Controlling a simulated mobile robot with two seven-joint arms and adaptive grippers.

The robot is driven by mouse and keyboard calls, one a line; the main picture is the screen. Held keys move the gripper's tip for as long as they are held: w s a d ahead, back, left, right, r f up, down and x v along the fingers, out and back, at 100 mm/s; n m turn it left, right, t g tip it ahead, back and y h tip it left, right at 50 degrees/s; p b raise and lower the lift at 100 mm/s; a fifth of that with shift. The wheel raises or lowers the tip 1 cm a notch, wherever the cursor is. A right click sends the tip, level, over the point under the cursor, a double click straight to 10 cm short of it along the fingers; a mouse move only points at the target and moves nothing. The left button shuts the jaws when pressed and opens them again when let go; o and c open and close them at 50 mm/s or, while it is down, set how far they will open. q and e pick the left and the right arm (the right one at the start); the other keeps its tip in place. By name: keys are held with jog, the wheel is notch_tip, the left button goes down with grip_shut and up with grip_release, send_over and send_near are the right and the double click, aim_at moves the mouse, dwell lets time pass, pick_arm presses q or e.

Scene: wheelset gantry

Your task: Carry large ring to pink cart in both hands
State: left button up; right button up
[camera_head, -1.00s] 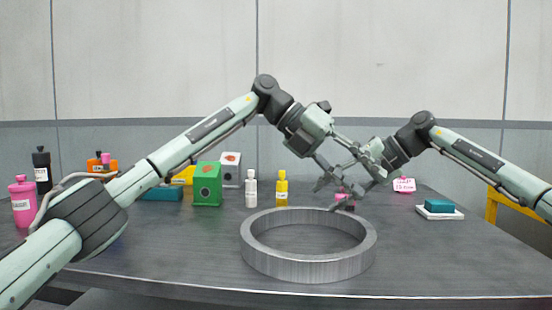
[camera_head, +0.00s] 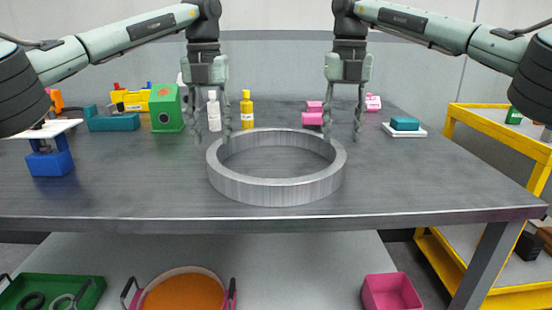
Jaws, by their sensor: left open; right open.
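The large ring (camera_head: 277,191) is a grey metal hoop lying flat on the dark table, near its front edge. My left gripper (camera_head: 210,132) is open and points down at the ring's left side. One finger shows in front of the ring's inside and the other is left of it. My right gripper (camera_head: 344,140) is open and points down at the ring's right side, its fingers on either side of the wall in the picture. I cannot tell whether either gripper touches the ring. No pink cart is in view.
A yellow cart (camera_head: 456,150) stands right of the table. Behind the ring are a green box (camera_head: 166,108), white bottle (camera_head: 214,112), yellow bottle (camera_head: 247,109) and pink blocks (camera_head: 312,118). A teal block on a white dish (camera_head: 404,131) lies right. A pink bin (camera_head: 390,292) is below.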

aim_at(213, 149)
pick_arm(q)
jog(key=shift+f, duration=2.8)
pick_arm(e)
jog(key=shift+f, duration=2.75)
pick_arm(q)
jog(key=shift+c, duration=0.3)
pick_arm(e)
jog(key=shift+c, duration=0.3)
pick_arm(q)
grip_shut()
pick_arm(e)
grip_shut()
pick_arm(q)
jog(key=shift+r, duration=0.1)
pick_arm(e)
jog(key=shift+r, duration=0.1)
